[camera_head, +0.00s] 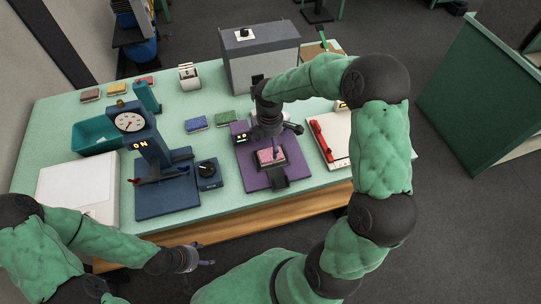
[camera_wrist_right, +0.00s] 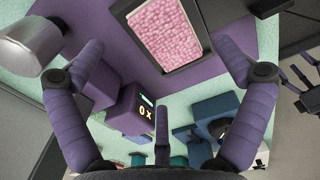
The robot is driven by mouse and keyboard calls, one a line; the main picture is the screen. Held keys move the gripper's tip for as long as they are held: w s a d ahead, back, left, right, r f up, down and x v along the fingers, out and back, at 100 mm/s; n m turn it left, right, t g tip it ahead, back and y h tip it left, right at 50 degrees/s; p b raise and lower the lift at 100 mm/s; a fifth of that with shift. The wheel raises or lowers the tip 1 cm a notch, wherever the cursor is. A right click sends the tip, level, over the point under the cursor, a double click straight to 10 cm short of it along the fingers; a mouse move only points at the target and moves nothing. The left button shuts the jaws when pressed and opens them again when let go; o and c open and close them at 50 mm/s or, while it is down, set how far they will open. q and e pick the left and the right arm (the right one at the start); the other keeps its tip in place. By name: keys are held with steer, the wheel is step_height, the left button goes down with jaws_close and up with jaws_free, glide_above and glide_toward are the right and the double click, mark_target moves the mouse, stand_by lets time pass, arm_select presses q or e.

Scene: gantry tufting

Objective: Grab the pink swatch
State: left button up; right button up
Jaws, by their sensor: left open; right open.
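The pink swatch (camera_head: 269,156) lies in a dark-rimmed recess on the purple device (camera_head: 256,180). In the right wrist view the pink swatch (camera_wrist_right: 163,33) is near the top, partly cut off, with its dark frame around it. My right gripper (camera_head: 273,147) is over the purple device, close to the swatch and partly covering it from the head camera. Its purple fingers (camera_wrist_right: 160,52) are spread in the wrist view, with nothing between them. My left gripper (camera_head: 202,262) is open and empty, low in front of the table edge, away from the swatch.
Left of the purple device are a blue press with a dial (camera_head: 130,121), a teal bin (camera_head: 95,137) and a white board (camera_head: 78,187). Blue (camera_head: 196,124) and green (camera_head: 225,118) swatches lie behind. A grey box (camera_head: 260,62) stands at the back; a red-handled tool (camera_head: 322,140) lies right.

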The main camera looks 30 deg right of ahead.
mark_target(270, 151)
steer(key=shift+f+b, duration=0.55)
steer(key=shift+f, duration=2.05)
steer(key=c, duration=0.8)
